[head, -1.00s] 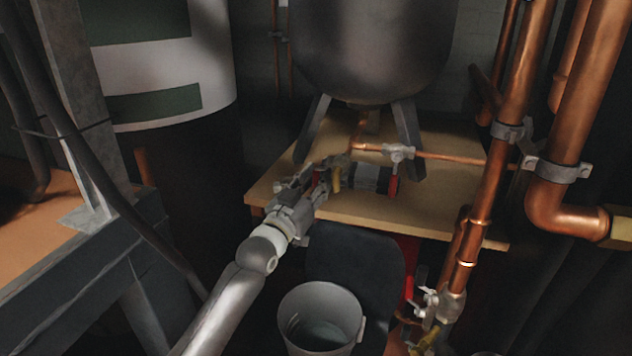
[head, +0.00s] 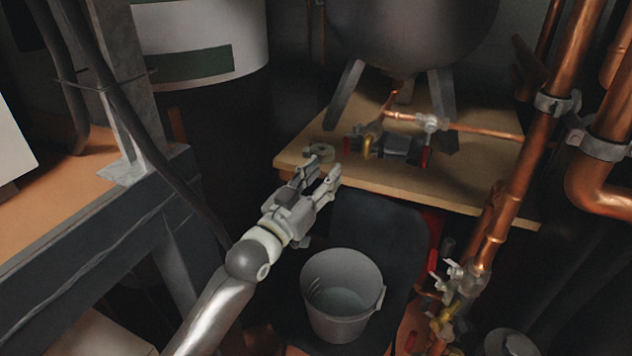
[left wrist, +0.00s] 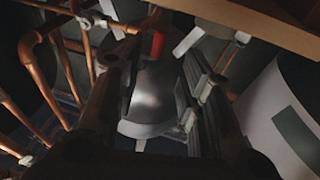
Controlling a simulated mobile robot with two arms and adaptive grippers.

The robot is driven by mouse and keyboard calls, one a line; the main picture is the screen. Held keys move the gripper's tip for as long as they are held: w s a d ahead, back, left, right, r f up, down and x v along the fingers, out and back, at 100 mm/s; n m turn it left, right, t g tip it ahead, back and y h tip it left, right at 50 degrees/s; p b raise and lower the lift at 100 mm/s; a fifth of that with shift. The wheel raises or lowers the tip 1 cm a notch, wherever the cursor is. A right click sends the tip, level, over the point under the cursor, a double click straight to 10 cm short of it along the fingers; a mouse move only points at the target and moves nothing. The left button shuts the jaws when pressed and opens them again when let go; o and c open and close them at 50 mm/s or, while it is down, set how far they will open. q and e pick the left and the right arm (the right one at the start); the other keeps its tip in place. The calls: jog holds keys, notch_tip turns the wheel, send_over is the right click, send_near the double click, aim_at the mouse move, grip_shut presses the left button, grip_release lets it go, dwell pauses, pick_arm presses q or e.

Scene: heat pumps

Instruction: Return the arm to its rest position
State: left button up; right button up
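My left gripper (head: 322,178) is open and empty in the head view. It hangs in front of the left front edge of the wooden shelf (head: 470,192), clear of it, with its fingers pointing up and to the right. In the left wrist view its two fingers (left wrist: 155,90) stand apart with nothing held between them; the dark tank (left wrist: 160,95) shows beyond them. My right gripper is in neither view.
On the shelf, a valve assembly (head: 395,148) and a small round part (head: 322,150) lie beneath the tank (head: 412,35). A grey bucket (head: 372,322) stands below the gripper. Copper pipes (head: 512,215) rise at right. A dark metal frame (head: 95,235) is at left.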

pick_arm(q)
jog(key=shift+v, duration=1.05)
